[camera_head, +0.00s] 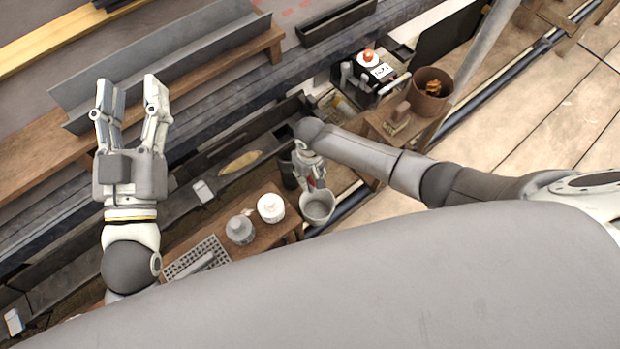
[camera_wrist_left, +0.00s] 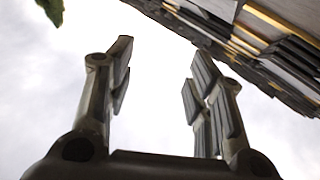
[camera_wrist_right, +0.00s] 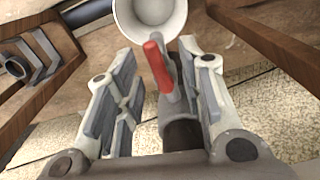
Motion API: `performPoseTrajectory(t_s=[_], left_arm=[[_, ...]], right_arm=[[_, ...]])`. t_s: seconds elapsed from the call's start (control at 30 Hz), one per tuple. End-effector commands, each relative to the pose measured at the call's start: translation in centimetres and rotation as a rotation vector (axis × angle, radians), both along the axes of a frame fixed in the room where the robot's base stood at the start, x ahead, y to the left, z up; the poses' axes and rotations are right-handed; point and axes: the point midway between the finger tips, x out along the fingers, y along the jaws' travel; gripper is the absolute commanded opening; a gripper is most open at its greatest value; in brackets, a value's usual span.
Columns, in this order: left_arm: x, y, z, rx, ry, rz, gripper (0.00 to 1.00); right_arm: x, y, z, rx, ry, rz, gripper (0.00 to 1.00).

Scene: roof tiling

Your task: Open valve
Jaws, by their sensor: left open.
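The valve has a red lever handle (camera_wrist_right: 157,66) on a grey body with a dark pipe (camera_wrist_right: 182,136). In the right wrist view the lever stands between the spread fingers of my right gripper (camera_wrist_right: 158,52), closer to the right-hand finger. Contact with that finger cannot be told. In the head view my right gripper (camera_head: 309,173) points down at the small red handle (camera_head: 319,183), above a grey bucket (camera_head: 317,207). The bucket's pale round mouth also shows in the right wrist view (camera_wrist_right: 150,14). My left gripper (camera_head: 129,98) is open and empty, raised far from the valve.
A wooden bench (camera_head: 278,232) holds a white-topped jar (camera_head: 271,207), a grey jar (camera_head: 240,229) and a perforated tray (camera_head: 197,258). A brown pot (camera_head: 431,90) and a brush (camera_head: 398,118) stand to the right. A long metal channel (camera_head: 165,65) lies at upper left.

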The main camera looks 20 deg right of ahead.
Motion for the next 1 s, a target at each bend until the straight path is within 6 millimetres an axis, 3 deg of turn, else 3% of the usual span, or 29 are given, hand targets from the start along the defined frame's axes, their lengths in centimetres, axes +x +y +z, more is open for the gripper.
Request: performPoseTrajectory(t_s=[0.3, 0.73, 1.0], left_arm=[[-1.4, -0.1, 3.3, -0.054, -0.193, -0.012, 0.48], [-1.8, -0.1, 3.9, -0.064, -0.229, -0.014, 0.48], [-1.7, -0.1, 3.9, -0.063, -0.227, -0.014, 0.48]], right_arm=[[0.0, 0.0, -1.6, 0.000, 0.000, -0.001, 0.36], [0.0, 0.0, -1.8, -0.001, 0.000, -0.001, 0.36], [0.0, 0.0, -1.8, -0.001, 0.000, -0.001, 0.01]])
